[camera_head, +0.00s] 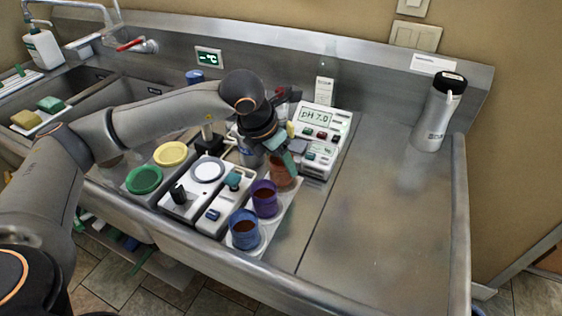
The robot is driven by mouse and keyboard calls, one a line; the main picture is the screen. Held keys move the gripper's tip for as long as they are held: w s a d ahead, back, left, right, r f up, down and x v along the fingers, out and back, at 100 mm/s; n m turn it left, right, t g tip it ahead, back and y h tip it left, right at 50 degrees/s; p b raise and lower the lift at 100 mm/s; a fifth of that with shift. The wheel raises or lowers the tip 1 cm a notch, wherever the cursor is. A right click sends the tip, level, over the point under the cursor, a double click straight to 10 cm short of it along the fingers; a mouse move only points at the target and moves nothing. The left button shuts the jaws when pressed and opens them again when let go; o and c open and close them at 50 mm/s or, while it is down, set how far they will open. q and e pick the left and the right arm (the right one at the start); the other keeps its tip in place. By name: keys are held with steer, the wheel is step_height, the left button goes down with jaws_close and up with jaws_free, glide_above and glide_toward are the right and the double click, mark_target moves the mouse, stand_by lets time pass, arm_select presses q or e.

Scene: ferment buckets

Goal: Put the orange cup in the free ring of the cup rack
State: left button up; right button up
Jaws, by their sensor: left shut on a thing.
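The orange cup (281,172) is at the far end of the white cup rack (283,212), behind the purple cup. My left gripper (287,157) comes down from above and is shut on this cup's upper part. I cannot tell whether the cup is seated in the far ring or held just above it. The purple cup (265,198) stands in the middle of the rack and the blue cup (244,230) at the near end. Both look filled with something brown. My left gripper and wrist hide what lies behind the orange cup. My right gripper is not in view.
A pH meter (319,119) stands close behind the rack. Devices with a white disc (208,171) and a teal knob (233,180) sit to its left, beside green (144,180) and yellow (170,154) round lids. A steel flask (437,113) stands far right. The right counter is clear.

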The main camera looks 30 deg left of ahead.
arm_select(q)
steer(key=shift+f, duration=0.55)
steer(key=shift+f, duration=0.1)
steer(key=shift+f+b, duration=0.2)
steer(key=shift+b, duration=0.1)
steer(key=o, duration=1.4)
steer(key=shift+r, duration=0.15)
steer(key=shift+r+p, duration=0.35)
steer(key=shift+p, duration=0.05)
steer(key=v, duration=1.1)
steer(key=shift+s+r, duration=0.25)
steer(key=shift+a, duration=0.1)
